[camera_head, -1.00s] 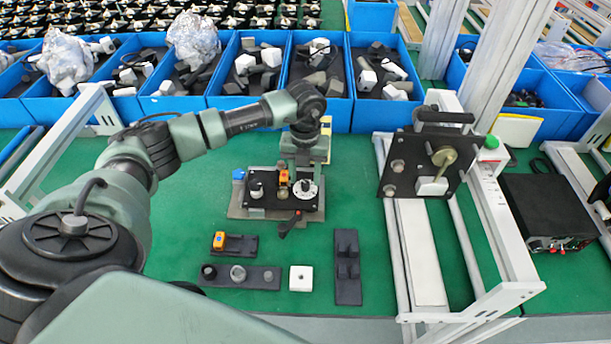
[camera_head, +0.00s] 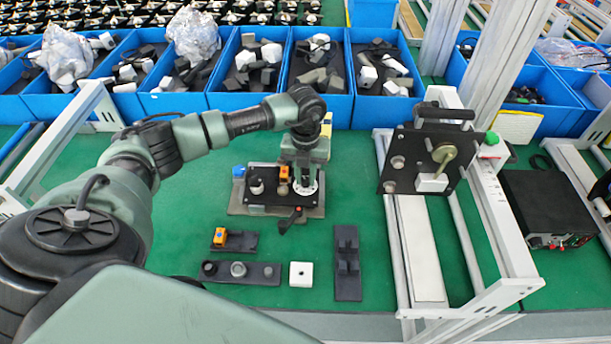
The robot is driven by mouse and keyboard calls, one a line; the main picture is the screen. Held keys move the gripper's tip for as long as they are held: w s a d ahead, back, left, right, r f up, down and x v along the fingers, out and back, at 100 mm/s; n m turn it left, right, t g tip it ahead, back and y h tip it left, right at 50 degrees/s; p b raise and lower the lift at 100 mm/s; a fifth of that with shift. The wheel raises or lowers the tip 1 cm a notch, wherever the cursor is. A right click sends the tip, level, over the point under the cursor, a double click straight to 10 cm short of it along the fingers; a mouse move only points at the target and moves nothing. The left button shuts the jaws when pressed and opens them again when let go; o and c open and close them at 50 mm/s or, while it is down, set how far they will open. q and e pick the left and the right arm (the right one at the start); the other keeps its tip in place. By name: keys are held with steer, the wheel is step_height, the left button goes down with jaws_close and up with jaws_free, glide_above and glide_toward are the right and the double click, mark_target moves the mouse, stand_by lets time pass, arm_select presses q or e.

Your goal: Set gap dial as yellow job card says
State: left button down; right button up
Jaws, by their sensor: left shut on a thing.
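The gap dial (camera_head: 311,196) is a white round dial at the right end of a black fixture (camera_head: 270,198) on a grey base plate. My left gripper (camera_head: 304,186) points down over it and is shut on its knob. The gripper hides most of the dial, so its setting cannot be read. A yellow card (camera_head: 327,124) shows partly behind my left wrist, and its writing cannot be read. My right gripper is not in view.
An orange block (camera_head: 219,237) sits in a black holder in front. A black strip (camera_head: 240,273) with round pieces, a white block (camera_head: 301,274) and a black rack (camera_head: 347,262) lie nearby. A frame with a black plate (camera_head: 420,163) stands right. Blue bins (camera_head: 318,112) line the back.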

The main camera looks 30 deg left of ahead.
arm_select(q)
steer(key=m+b, duration=0.3)
steer(key=shift+f, duration=0.15)
steer(key=m+b, duration=0.3)
steer(key=m, duration=0.2)
steer(key=shift+w, duration=0.1)
steer(key=m+b, duration=0.3)
steer(key=m, duration=0.1)
steer(key=shift+r+m+b, duration=0.2)
steer(key=shift+m+b, duration=0.7)
steer(key=shift+m, duration=0.7)
steer(key=c, duration=1.2)
jaws_free()
steer(key=shift+c, duration=0.2)
steer(key=shift+r, duration=0.1)
